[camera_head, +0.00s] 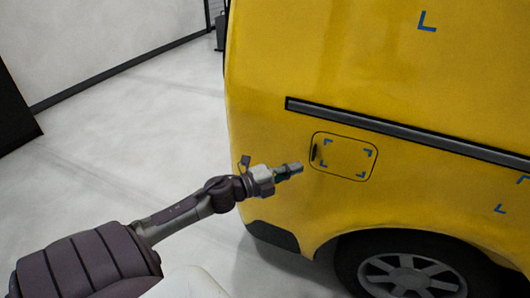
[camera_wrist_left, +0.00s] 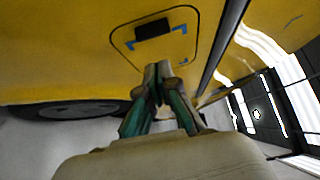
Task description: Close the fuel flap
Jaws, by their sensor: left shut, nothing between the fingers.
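The fuel flap (camera_head: 343,157) is a yellow rounded panel in the van's side, with blue corner marks and a dark slot at its left edge. It looks flush with the body around it, though I cannot tell if a small gap is left. It also shows in the left wrist view (camera_wrist_left: 178,50), with a black rectangle on it. My left gripper (camera_head: 299,167) is shut and empty, just left of the flap in the head view. In the wrist view its fingertips (camera_wrist_left: 158,70) overlap the flap's lower edge; I cannot tell if they touch. My right gripper is not in view.
The yellow van (camera_head: 270,60) fills the right side. A dark rail (camera_head: 400,133) runs above the flap, and a wheel (camera_head: 410,275) sits below it. The grey floor (camera_head: 120,130) on the left is clear.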

